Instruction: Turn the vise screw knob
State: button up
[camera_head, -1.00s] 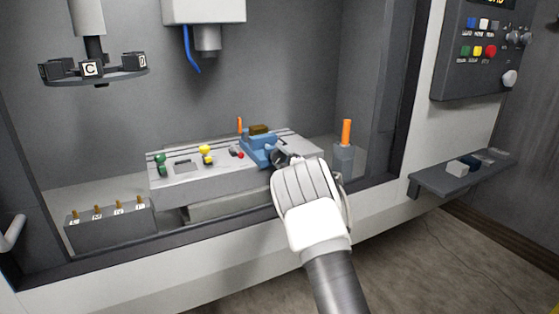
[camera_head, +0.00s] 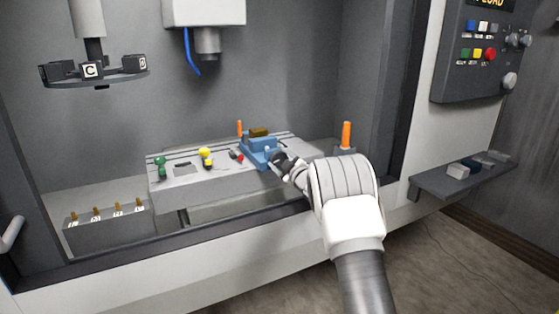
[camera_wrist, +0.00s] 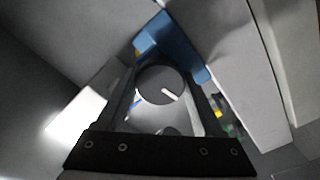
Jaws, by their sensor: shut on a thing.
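The blue vise (camera_head: 258,150) sits on the grey slotted table inside the machine, with a brown block (camera_head: 258,132) at its top. Its blue body also shows in the wrist view (camera_wrist: 172,45). The vise screw knob (camera_wrist: 160,86) is a round grey disc with a white mark, seen between my fingers in the wrist view. My gripper (camera_head: 278,160) reaches in from the lower right to the near right end of the vise. It is shut on the knob, one finger on each side. In the head view my gripper hides the knob.
The slotted table (camera_head: 195,190) carries a green-topped piece (camera_head: 160,160) and a yellow-topped piece (camera_head: 205,154). An orange-handled item (camera_head: 346,135) stands right of the vise, close to my arm. A tool carousel (camera_head: 92,72) hangs at upper left. A control panel (camera_head: 485,50) is at right.

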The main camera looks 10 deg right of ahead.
dwell(0.4)
jog(key=o, duration=1.4)
jog(key=v, duration=1.7)
jog(key=shift+s, duration=0.2)
